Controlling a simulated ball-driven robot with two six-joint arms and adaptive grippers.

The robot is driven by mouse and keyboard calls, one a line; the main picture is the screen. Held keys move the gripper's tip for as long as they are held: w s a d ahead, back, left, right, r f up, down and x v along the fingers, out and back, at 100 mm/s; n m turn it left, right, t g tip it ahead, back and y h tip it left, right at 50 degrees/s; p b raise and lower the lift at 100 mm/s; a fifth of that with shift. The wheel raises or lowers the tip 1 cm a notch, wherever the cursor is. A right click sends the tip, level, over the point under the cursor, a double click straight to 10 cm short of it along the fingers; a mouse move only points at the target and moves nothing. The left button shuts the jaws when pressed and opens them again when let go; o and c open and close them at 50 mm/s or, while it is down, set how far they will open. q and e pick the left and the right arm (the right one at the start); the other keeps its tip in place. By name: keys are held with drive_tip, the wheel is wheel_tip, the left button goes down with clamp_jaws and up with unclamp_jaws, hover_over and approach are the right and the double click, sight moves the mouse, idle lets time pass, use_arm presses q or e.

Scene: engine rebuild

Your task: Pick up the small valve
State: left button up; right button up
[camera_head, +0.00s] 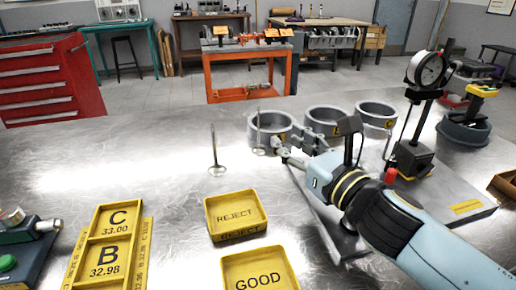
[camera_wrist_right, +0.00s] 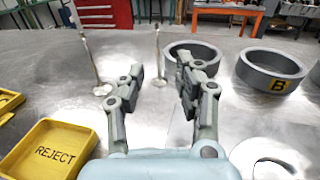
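Two thin upright valves stand head-down on the metal table. The nearer valve (camera_head: 214,152) is left of the farther valve (camera_head: 258,134), which stands close to a grey ring. I cannot tell for sure which is the small one. My right gripper (camera_head: 286,138) is open and empty, its fingers pointing at the farther valve, just short of it. In the right wrist view, the farther valve (camera_wrist_right: 157,55) appears in the gap between the open fingers (camera_wrist_right: 158,72), beyond their tips. The nearer valve (camera_wrist_right: 92,65) is outside, left of the left finger. My left gripper is out of view.
Grey rings (camera_head: 323,119) stand behind and right of the gripper. A dial gauge on a stand (camera_head: 428,72) is at the right. Yellow REJECT (camera_head: 236,226) and GOOD (camera_head: 258,261) trays lie in front, with a B/C tray (camera_head: 112,237) at left. The table's left middle is clear.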

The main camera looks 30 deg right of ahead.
sight(259, 118)
drive_tip(key=w, duration=0.1)
drive_tip(key=w+p, duration=0.1)
drive_tip(key=w, duration=0.2)
drive_tip(key=shift+w+a+r+p, duration=0.1)
drive_tip(key=shift+w+r+p, duration=0.15)
drive_tip(key=shift+p, duration=0.15)
drive_tip(key=w, duration=0.3)
drive_tip(key=w+p, duration=0.1)
drive_tip(key=w, duration=0.1)
drive_tip(key=shift+a, duration=0.25)
drive_tip(key=shift+w+f, duration=0.1)
drive_tip(key=shift+w, duration=0.25)
drive_tip(key=shift+s, duration=0.1)
drive_tip(key=shift+c, duration=0.2)
clamp_jaws()
